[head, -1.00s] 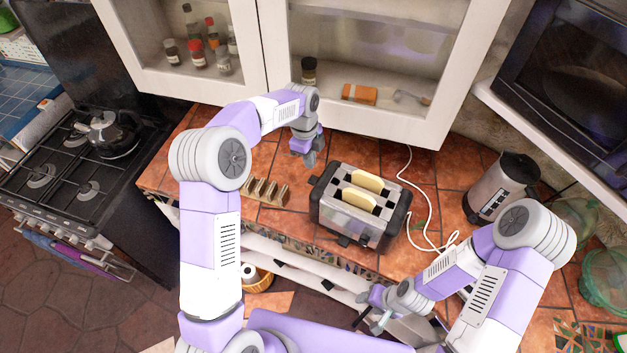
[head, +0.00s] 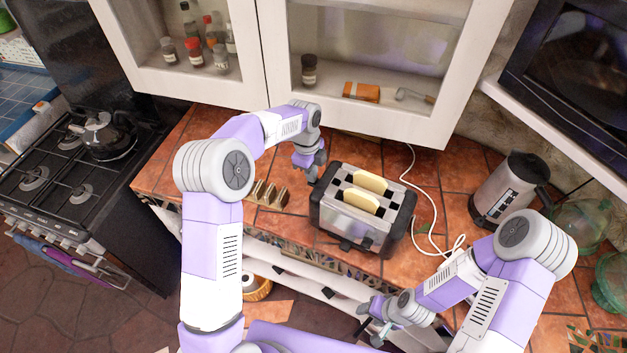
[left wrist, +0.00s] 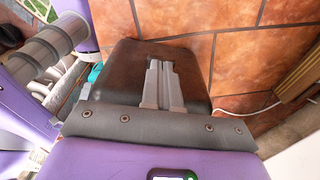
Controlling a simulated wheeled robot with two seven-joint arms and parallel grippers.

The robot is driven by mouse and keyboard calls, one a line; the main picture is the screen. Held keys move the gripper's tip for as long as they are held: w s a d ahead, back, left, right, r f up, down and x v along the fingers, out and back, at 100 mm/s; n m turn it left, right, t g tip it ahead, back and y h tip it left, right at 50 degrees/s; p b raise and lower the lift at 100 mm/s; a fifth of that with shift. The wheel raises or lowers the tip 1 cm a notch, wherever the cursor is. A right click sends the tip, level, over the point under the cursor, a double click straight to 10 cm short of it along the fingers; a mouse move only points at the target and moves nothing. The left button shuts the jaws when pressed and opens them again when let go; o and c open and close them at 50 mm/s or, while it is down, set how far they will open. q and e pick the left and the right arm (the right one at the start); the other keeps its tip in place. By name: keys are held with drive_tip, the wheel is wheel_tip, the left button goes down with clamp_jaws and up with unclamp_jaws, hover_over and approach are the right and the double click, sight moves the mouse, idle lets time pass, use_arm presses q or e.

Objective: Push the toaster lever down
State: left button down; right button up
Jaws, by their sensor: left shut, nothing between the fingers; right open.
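The toaster (head: 352,233) stands on the tiled counter, silver with dark ends and two bread slices (head: 366,190) showing in its slots. My left gripper (head: 312,179) is at the toaster's left end, fingers pointing down, shut and empty. In the left wrist view the shut fingers (left wrist: 162,88) lie in front of the toaster's dark end panel (left wrist: 198,58), in line with its slot. I cannot make out the lever itself, nor whether the fingers touch it. My right gripper (head: 372,320) is open and empty, low in front of the counter, away from the toaster.
A toast rack (head: 268,194) stands left of the toaster. A white cord (head: 430,205) runs along its right, with a kettle (head: 505,188) beyond. The wall cabinet (head: 365,120) hangs behind, close to my left forearm. Green glass jars (head: 580,225) stand at the far right.

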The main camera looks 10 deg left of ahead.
use_arm(q)
wheel_tip(320, 180, down, 5)
drive_tip(key=shift+r+b, duration=0.15)
drive_tip(key=shift+b, duration=1.05)
drive_tip(key=shift+a+r, duration=0.1)
drive_tip(key=shift+r, duration=0.1)
drive_tip(key=a, duration=0.1)
drive_tip(key=p, duration=0.1)
drive_tip(key=a+r+p, duration=0.1)
drive_tip(key=shift+w+a, duration=0.35)
drive_tip(key=shift+r, duration=0.1)
wheel_tip(320, 180, up, 7)
drive_tip(key=shift+a+r, duration=0.2)
drive_tip(key=shift+a, duration=0.2)
